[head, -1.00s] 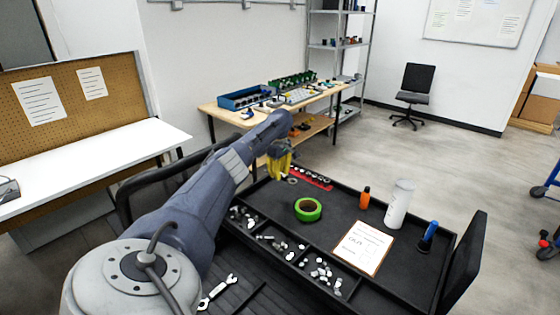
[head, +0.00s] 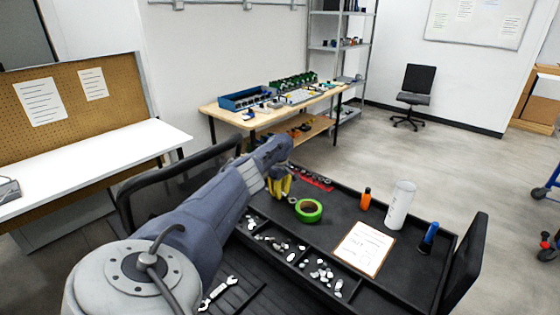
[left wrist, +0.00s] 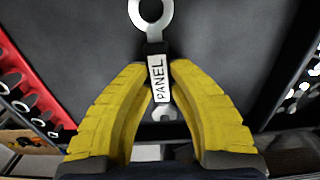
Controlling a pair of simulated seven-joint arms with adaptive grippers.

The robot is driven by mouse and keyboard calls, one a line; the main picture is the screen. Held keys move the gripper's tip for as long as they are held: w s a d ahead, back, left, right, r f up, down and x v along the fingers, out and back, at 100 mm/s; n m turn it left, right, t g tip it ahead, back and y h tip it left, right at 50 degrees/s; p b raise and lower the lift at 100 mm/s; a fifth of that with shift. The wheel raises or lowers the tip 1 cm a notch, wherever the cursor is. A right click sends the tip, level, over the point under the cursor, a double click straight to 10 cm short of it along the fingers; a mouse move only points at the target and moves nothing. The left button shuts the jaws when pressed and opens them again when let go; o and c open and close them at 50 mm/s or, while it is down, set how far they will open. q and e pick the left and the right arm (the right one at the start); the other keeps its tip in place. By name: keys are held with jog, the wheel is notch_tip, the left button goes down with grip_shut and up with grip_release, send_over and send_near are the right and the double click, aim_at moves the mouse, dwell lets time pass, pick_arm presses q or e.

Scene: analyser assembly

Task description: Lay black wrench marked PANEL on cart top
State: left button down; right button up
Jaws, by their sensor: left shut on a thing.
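My left gripper (head: 280,188) has yellow fingers and is over the far left part of the black cart top (head: 340,211). In the left wrist view the left gripper (left wrist: 158,80) is shut on the middle of a wrench (left wrist: 158,70) with a black handle and a white label reading PANEL. Its ring end points away from the gripper, and its other end shows between the fingers. The dark cart surface lies beneath it. I cannot tell whether the wrench touches it. In the head view only a small bright end of the wrench (head: 292,200) shows. My right gripper is out of view.
A green tape roll (head: 308,211) lies right beside the gripper. Bins of small parts line the near edge.

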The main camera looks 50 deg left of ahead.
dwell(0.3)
pick_arm(q)
jog(key=c, duration=1.3)
grip_release()
jog(key=shift+f, duration=0.1)
notch_tip(320, 180, up, 12)
jog(key=shift+o, duration=0.5)
